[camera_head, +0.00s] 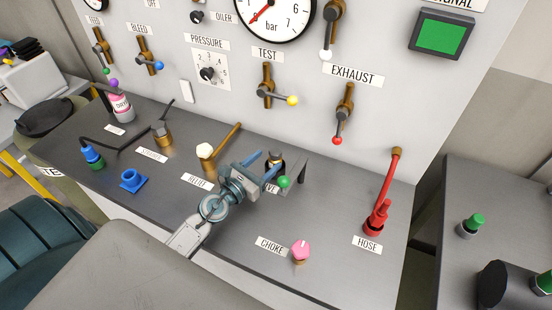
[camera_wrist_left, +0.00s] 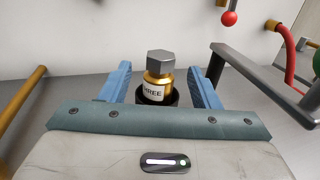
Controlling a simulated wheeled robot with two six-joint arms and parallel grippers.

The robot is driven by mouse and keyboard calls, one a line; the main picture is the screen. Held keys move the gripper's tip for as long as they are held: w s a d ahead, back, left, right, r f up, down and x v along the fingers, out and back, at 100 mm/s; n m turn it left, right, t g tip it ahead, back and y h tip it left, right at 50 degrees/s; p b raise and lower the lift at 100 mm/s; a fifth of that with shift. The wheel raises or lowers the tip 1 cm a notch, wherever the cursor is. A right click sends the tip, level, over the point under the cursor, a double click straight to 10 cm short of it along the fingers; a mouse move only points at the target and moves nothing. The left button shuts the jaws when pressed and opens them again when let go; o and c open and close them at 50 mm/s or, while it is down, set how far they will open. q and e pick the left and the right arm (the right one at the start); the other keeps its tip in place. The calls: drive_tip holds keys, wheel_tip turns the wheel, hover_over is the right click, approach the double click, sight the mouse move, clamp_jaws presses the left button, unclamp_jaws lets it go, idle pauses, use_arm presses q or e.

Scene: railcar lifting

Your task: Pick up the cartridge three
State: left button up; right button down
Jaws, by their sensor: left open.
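In the left wrist view the fingers (camera_wrist_left: 161,84) lie on either side of the cartridge, with visible gaps. My right gripper is not in view.
A grey bracket (camera_head: 299,175) and green ball knob (camera_head: 284,181) are close right of the gripper. A brass-handled fitting (camera_head: 205,151) stands left. A red hose fitting (camera_head: 378,217) and pink choke knob (camera_head: 301,250) are farther right. The gauge panel (camera_head: 220,107) rises behind.

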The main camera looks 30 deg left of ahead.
sight(279, 151)
use_arm(q)
drive_tip(key=shift+w+d, duration=0.1)
drive_tip(key=shift+w, duration=0.4)
drive_tip(key=shift+w+d, duration=0.1)
drive_tip(key=shift+w, duration=0.2)
drive_tip(key=p+x, duration=0.1)
drive_tip(key=x, duration=0.3)
drive_tip(key=shift+w+f, duration=0.1)
drive_tip(key=shift+w, duration=0.1)
drive_tip(key=shift+w+d, duration=0.1)
drive_tip(key=shift+w, duration=0.15)
drive_tip(key=shift+c, duration=0.3)
drive_tip(key=c, duration=0.7)
clamp_jaws()
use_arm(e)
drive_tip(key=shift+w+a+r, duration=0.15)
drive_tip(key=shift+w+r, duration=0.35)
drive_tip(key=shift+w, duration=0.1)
